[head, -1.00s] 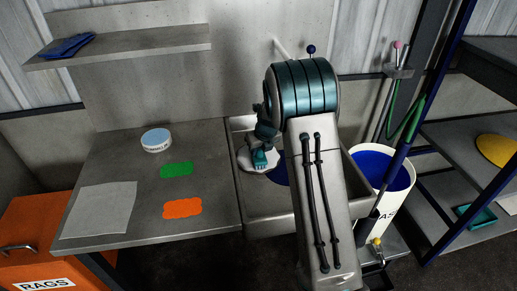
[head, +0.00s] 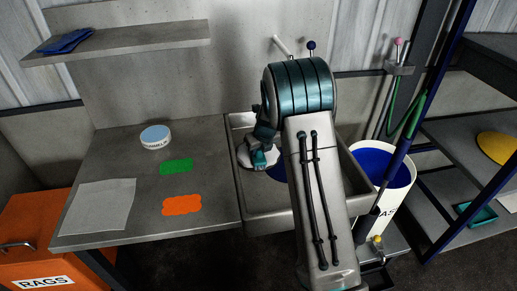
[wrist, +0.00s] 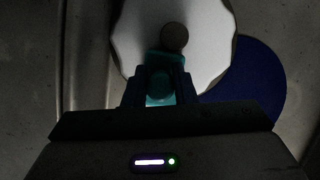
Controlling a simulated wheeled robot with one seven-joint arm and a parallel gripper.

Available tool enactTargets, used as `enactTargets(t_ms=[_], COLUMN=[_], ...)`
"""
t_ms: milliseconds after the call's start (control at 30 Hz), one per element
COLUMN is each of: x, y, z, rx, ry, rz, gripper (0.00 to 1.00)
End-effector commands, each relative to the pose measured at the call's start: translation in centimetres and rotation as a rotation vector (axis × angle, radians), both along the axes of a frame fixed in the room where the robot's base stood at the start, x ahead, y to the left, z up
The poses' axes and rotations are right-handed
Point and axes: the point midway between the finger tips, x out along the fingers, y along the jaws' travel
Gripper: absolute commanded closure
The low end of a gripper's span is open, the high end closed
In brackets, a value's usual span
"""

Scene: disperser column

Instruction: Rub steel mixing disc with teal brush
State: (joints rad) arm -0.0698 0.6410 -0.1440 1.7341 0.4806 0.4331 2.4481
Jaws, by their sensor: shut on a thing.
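The steel mixing disc (wrist: 207,35) shows pale with a scalloped edge and a round grey hub (wrist: 174,37) in the wrist view. It lies in the sink, and its left part shows in the head view (head: 244,155). My gripper (wrist: 160,85) is shut on the teal brush (wrist: 160,62), which also shows in the head view (head: 260,158). The brush is over the disc, close to the hub. Its bristles are hidden, so I cannot tell whether it touches the disc. My arm hides part of the sink.
A dark blue round patch (wrist: 258,85) lies beside the disc in the sink (head: 262,212). The counter on the left holds a light-blue tub (head: 155,137), a green patch (head: 176,166), an orange patch (head: 182,205) and a grey cloth (head: 97,207). A white bucket (head: 397,200) stands right.

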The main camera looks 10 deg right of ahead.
Motion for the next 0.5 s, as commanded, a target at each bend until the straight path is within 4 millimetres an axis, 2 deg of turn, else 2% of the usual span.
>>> enactTargets(t_ms=[300, 500], x=[0.6, 0.9], y=[2.9, 3.7], z=[0.4, 0.3], rx=[0.0, 0.0], ry=[0.001, 0.0], rz=[0.004, 0.001], gripper=[0.94, 0.94])
